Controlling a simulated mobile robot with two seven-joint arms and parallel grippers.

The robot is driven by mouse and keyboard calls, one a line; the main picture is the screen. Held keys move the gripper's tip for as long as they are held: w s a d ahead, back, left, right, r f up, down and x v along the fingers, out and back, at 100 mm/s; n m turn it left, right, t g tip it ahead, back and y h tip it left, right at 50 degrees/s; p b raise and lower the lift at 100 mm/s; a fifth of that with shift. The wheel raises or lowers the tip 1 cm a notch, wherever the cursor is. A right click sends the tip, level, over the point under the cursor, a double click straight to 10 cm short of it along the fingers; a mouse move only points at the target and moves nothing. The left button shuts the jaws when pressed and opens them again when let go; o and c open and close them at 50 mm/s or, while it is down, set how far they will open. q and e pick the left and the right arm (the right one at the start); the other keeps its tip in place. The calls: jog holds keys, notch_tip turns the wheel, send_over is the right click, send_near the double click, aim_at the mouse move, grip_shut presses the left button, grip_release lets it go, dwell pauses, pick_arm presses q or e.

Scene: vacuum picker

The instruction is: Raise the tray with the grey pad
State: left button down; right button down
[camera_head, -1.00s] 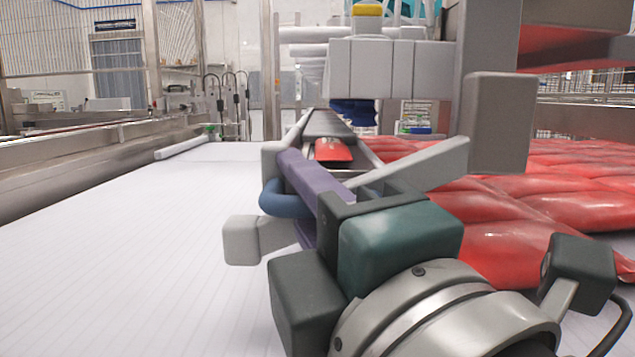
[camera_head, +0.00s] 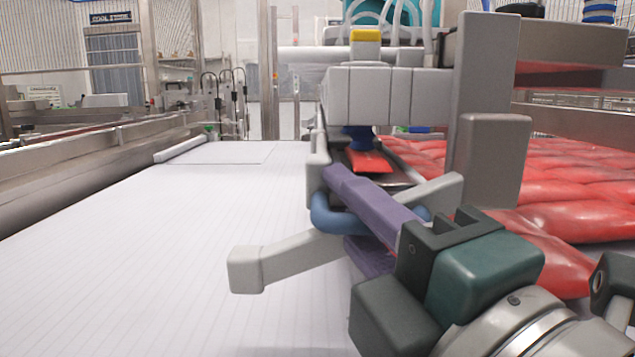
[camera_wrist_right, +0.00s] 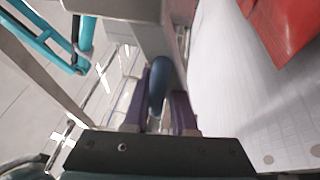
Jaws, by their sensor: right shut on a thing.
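My right gripper (camera_head: 352,220) has purple fingers closed around a blue bar-like handle (camera_head: 325,213) of the picker. The handle also shows between the fingers in the right wrist view (camera_wrist_right: 158,90). The picker has a grey block (camera_head: 385,95) with a yellow top piece and a dark blue cup (camera_head: 358,138) beneath. A small red piece, perhaps the tray (camera_head: 370,162), lies right under the cup. I cannot tell whether they touch. No grey pad can be told apart from the grey block. My left gripper is not in view.
A white lined surface (camera_head: 190,235) fills the left and is largely clear. Red bulging packs (camera_head: 565,175) cover the right side. A grey upright (camera_head: 490,90) stands close behind the gripper. A metal rail (camera_head: 90,160) runs along the left.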

jog(key=shift+r, duration=0.55)
jog(key=c, duration=1.2)
grip_release()
jog(key=o, duration=0.3)
jog(key=shift+d, duration=0.15)
jog(key=shift+o, duration=0.3)
jog(key=shift+f, duration=0.1)
jog(key=shift+f, duration=0.1)
jog(key=b+v, duration=0.1)
jog(key=v, duration=0.9)
